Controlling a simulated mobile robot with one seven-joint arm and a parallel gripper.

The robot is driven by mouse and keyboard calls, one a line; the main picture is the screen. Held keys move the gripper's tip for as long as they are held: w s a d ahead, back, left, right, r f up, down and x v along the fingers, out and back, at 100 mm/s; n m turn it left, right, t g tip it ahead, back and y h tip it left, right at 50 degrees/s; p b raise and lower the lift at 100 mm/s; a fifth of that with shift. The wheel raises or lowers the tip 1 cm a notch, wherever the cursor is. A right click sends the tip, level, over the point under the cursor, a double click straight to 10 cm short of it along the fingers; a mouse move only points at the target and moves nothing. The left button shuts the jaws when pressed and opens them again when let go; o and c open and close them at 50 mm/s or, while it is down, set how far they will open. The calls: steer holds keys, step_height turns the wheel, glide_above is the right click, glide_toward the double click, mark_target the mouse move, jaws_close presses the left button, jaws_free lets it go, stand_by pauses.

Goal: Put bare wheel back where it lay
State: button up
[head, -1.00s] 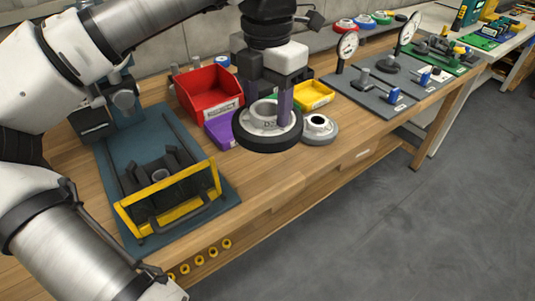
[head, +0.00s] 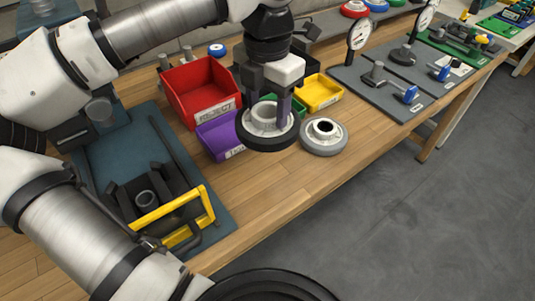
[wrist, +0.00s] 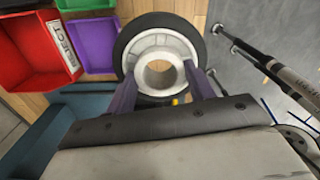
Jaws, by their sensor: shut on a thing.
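My gripper (head: 268,108) points down with its purple-grey fingers shut on the pale hub of a wheel (head: 265,120). A wide black tyre-like ring surrounds this hub. The wrist view also shows the held wheel (wrist: 158,68), its round centre hole facing the camera and a finger on either side. I cannot tell whether its underside touches the bench. A second wheel (head: 341,138), grey with a pale hub and no black ring, lies flat on the wooden bench just right of it. The spot under the held wheel is hidden.
Grey boards with gauges (head: 375,95) are at right. Bare wood (head: 262,185) lies in front.

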step_height(320, 180, down, 14)
steer(key=shift+r+p, duration=0.1)
steer(key=shift+p, duration=0.35)
steer(key=shift+f, duration=0.2)
steer(key=o, duration=1.3)
steer(key=shift+o, duration=0.2)
steer(key=shift+r, duration=0.1)
steer(key=shift+r, duration=0.2)
step_height(320, 180, up, 12)
steer(key=b, duration=0.1)
steer(key=shift+f, duration=0.1)
